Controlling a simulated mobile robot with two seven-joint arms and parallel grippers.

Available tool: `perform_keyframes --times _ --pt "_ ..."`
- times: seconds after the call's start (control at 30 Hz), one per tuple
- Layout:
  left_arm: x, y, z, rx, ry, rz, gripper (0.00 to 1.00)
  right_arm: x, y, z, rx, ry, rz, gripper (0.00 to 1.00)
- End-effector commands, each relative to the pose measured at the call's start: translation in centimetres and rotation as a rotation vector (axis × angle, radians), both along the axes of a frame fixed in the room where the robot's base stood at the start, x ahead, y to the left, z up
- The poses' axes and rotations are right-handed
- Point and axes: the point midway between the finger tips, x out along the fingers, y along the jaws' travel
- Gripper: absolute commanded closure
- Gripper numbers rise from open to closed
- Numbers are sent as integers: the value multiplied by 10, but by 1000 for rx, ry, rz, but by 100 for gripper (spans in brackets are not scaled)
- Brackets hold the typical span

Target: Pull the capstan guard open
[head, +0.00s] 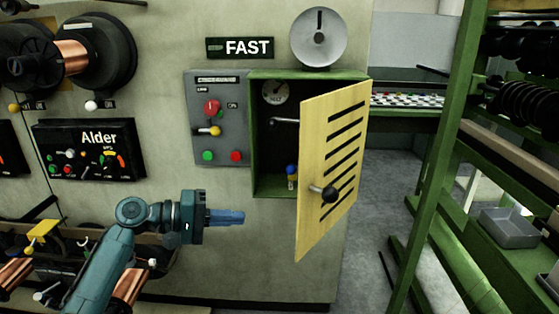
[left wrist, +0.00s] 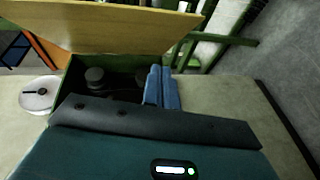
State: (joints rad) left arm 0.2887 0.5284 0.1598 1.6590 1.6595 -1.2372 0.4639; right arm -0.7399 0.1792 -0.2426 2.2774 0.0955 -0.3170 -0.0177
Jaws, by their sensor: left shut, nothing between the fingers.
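My left gripper (head: 240,217) is shut and empty, below and left of the box, apart from the guard. In the left wrist view the blue fingers (left wrist: 162,88) lie together, with the yellow guard (left wrist: 110,25) beyond. My right gripper is not in view.
A grey control panel (head: 220,118) with a red knob, yellow lever and buttons adjoins the box on the left. A FAST sign (head: 240,47) hangs above. A green rack (head: 432,160) with a grey tray (head: 508,228) stands right, across bare floor. Copper spools are at the left.

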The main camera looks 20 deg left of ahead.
Motion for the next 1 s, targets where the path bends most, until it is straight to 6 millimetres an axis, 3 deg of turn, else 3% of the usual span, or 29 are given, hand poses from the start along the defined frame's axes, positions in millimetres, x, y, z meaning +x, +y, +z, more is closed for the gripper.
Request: perform_keyframes --times 0.03,0.1,0.23,0.47,0.83,1.0 --pt "1 10 40 -69 -2 -34 100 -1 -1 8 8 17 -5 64" --pt "-2 18 72 -144 -2 -83 100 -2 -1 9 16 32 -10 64" --pt "-8 26 102 -215 -8 -137 100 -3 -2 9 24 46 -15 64" --pt "-1 6 107 -228 -11 -151 100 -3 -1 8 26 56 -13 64" --pt "32 -65 107 -227 -11 -150 100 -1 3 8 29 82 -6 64" --pt "23 -89 106 -225 -11 -148 100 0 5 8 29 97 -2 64"
